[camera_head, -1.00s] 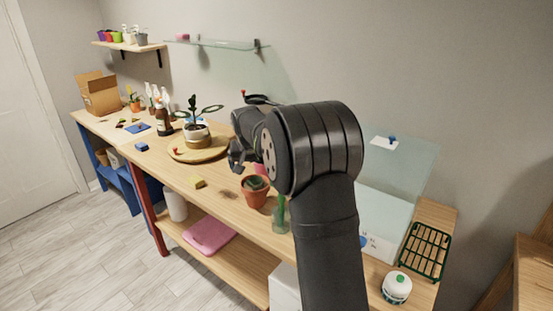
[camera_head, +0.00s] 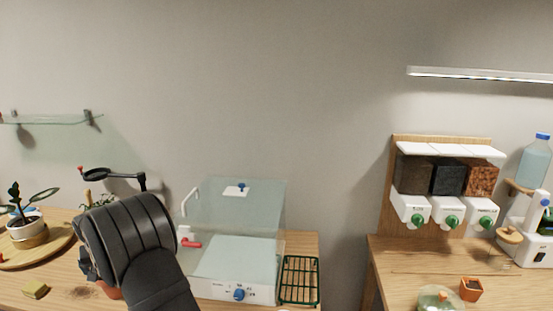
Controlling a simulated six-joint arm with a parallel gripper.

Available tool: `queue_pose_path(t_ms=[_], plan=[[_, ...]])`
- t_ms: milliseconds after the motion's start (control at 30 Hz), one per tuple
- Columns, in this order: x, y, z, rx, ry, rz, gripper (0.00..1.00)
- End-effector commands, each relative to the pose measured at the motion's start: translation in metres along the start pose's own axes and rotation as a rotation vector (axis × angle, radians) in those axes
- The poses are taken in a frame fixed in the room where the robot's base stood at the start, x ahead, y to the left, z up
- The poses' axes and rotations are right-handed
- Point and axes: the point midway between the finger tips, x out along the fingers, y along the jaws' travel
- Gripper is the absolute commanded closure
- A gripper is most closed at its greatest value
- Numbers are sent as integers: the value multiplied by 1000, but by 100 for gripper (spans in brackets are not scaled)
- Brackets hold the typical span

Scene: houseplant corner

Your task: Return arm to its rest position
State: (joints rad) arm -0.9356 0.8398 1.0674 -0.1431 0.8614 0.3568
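My dark arm rises from the lower edge of the picture, bent, with its thick rounded joint over the wooden bench (camera_head: 335,250). My gripper (camera_head: 88,268) is mostly hidden behind that joint. Only small dark parts show at its left edge, above or in front of a terracotta pot (camera_head: 113,293) that is mostly covered. I cannot see the fingertips or whether they hold anything.
A clear-lidded white box (camera_head: 232,268) and a green wire rack (camera_head: 299,280) stand right of my arm. A potted plant (camera_head: 28,231) on a round wooden board and a yellow block (camera_head: 36,289) are left. White dispensers (camera_head: 446,212) and a small terracotta pot (camera_head: 471,289) are on the right bench.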

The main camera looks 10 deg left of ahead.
Motion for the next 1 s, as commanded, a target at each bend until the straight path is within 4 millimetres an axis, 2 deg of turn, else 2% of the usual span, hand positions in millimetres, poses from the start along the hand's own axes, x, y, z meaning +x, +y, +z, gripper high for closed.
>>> queue_pose_path(t_ms=[133, 467, 633, 767, 1000], plan=[[-7, 0, -3, 0, 2, -1, 0], [-7, 0, -3, -1, 1, 0, 0], [4, 0, 2, -1, -2, 1, 0], [24, 0, 11, -2, -3, 1, 0], [-28, 0, 10, -1, 3, -1, 0]])
